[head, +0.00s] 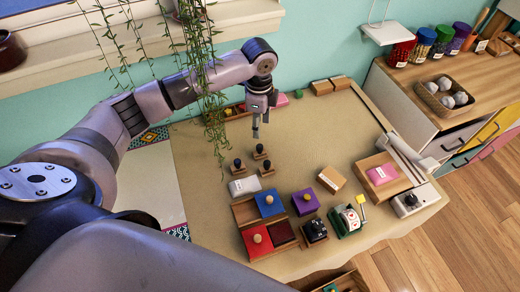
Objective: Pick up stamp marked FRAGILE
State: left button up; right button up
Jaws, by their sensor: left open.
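Several small stamps with black knob handles and wooden bases stand close together on the cloth-covered table: a left one (238,167), a back one (260,152) and a front right one (267,168). Their markings are too small to read in the head view, so I cannot tell which is FRAGILE. My left gripper (261,131) hangs above the table just behind the back stamp, fingers pointing down, open and apart from the stamps. My right gripper is not in view.
A white roll (244,187), a blue ink pad (271,207), a red ink pad (256,246) and a purple box (306,206) stand in front of the stamps. Hanging vines (213,110) lie left of my gripper. The table's middle (320,130) is clear.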

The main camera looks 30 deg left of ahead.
pick_arm(q)
send_over(260, 146)
jog(key=f, duration=0.5)
jog(key=shift+w+a+f, duration=0.1)
jog(key=shift+w+a, duration=0.1)
jog(key=shift+a, duration=0.05)
jog(key=shift+f, duration=0.45)
jog(key=shift+s+d+f+p, duration=0.1)
jog(key=shift+f+p, duration=0.2)
jog(key=shift+f, duration=0.05)
jog(key=f, duration=0.3)
jog(key=shift+s+d+f+p, duration=0.15)
jog(key=shift+s+f+p, duration=0.05)
jog(key=shift+f+p, duration=0.15)
jog(key=shift+f, duration=0.4)
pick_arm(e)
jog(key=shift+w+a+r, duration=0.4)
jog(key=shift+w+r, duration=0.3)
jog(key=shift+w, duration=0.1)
pick_arm(q)
jog(key=shift+c, duration=0.4)
jog(key=shift+c, duration=0.8)
grip_shut()
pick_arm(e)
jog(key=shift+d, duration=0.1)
